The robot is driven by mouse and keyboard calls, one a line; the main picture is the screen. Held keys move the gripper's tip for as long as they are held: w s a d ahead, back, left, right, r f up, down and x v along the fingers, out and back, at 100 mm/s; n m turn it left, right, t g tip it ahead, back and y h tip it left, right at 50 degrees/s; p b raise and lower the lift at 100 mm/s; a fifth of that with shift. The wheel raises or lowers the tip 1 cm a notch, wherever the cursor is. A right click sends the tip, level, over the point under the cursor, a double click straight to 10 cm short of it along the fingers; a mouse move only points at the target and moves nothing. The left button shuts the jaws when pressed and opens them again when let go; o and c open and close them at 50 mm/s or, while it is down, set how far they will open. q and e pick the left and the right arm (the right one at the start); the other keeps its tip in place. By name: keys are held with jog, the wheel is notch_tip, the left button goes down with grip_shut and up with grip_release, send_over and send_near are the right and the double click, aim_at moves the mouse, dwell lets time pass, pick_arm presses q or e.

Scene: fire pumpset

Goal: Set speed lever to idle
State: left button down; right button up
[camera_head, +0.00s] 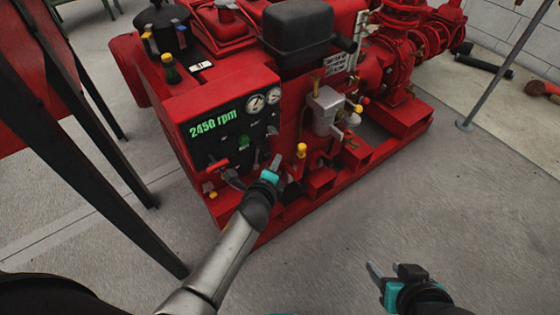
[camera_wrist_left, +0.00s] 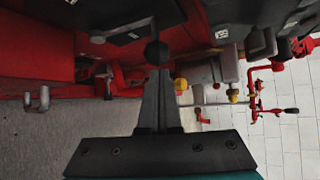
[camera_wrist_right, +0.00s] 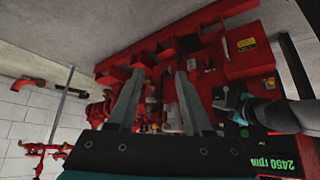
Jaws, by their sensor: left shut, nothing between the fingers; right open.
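The red pumpset's control panel (camera_head: 225,130) has a green display (camera_head: 213,122) reading 2450 rpm. In the left wrist view a dark ball knob (camera_wrist_left: 155,52), apparently the speed lever's, stands just beyond my left fingertips. My right gripper (camera_head: 388,270) is open and empty above the floor, away from the pumpset.
A red-handled control (camera_head: 218,164) and a green button (camera_head: 243,142) are on the panel. A yellow knob (camera_head: 301,150) is right of my left gripper. Dark legs (camera_head: 105,170) stand at the left. The concrete floor (camera_head: 470,210) at the right is mostly clear.

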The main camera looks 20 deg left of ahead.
pick_arm(q)
jog(key=shift+a, duration=0.15)
pick_arm(e)
jog(key=shift+s+d, duration=0.2)
jog(key=shift+d, duration=0.05)
pick_arm(q)
jog(key=shift+s, duration=0.1)
pick_arm(e)
jog(key=shift+r+g, duration=0.1)
jog(key=shift+g, duration=0.2)
pick_arm(q)
jog(key=s+a, duration=0.1)
jog(key=s+a+p, duration=0.1)
jog(key=s, duration=0.1)
jog(key=s+a, duration=0.1)
jog(key=shift+s+a+f, duration=0.25)
jog(key=shift+a+f, duration=0.05)
jog(key=shift+a, duration=0.1)
pick_arm(e)
jog(key=shift+s+d+g+h, duration=0.5)
jog(key=shift+s+d+g, duration=0.3)
jog(key=shift+s+d, duration=0.25)
jog(key=shift+r, duration=0.15)
pick_arm(q)
jog(key=shift+w+d, duration=0.15)
jog(key=shift+w+d+f, duration=0.2)
jog(key=shift+w+d, duration=0.25)
jog(key=shift+w, duration=0.05)
pick_arm(e)
jog(key=shift+f, duration=0.45)
